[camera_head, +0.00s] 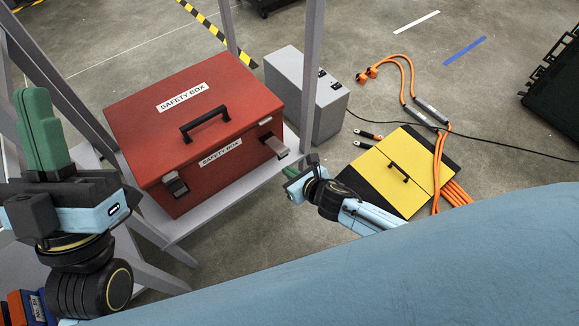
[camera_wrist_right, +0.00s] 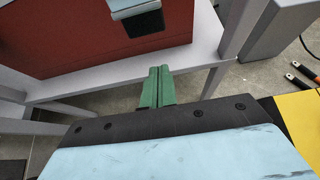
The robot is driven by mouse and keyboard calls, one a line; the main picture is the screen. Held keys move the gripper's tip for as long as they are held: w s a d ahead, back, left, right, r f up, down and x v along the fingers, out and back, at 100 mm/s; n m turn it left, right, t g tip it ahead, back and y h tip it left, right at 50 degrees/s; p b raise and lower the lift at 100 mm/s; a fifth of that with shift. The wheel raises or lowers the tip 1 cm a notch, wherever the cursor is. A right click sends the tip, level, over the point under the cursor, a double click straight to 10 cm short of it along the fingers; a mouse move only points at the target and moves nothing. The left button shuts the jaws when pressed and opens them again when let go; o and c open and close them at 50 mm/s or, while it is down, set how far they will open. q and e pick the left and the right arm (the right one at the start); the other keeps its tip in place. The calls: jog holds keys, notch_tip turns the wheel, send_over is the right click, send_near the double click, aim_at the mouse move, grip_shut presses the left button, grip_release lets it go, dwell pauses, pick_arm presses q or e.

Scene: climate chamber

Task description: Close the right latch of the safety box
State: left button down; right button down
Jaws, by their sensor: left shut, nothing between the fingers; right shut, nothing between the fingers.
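The red safety box (camera_head: 195,125) stands on a grey shelf with its lid down and a black handle on top. The left latch (camera_head: 175,186) is at the front left. My right gripper (camera_head: 296,186) is shut and empty, in front of and below the right latch, apart from it. Its green fingers (camera_wrist_right: 158,72) point towards the box. My left gripper (camera_head: 40,130) is shut and empty, left of the box.
The grey shelf (camera_head: 205,220) has upright posts (camera_head: 312,80) close to the box. A grey case (camera_head: 305,90) stands behind right. A yellow-and-black case (camera_head: 405,170) and orange cables (camera_head: 408,85) lie on the floor at right. The air before the right latch is clear.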

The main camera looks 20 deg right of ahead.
aim_at(278, 149)
jog(key=shift+w+r, duration=0.15)
jog(key=shift+r, duration=0.8)
jog(key=shift+w+r, duration=0.1)
jog(key=shift+r, duration=0.8)
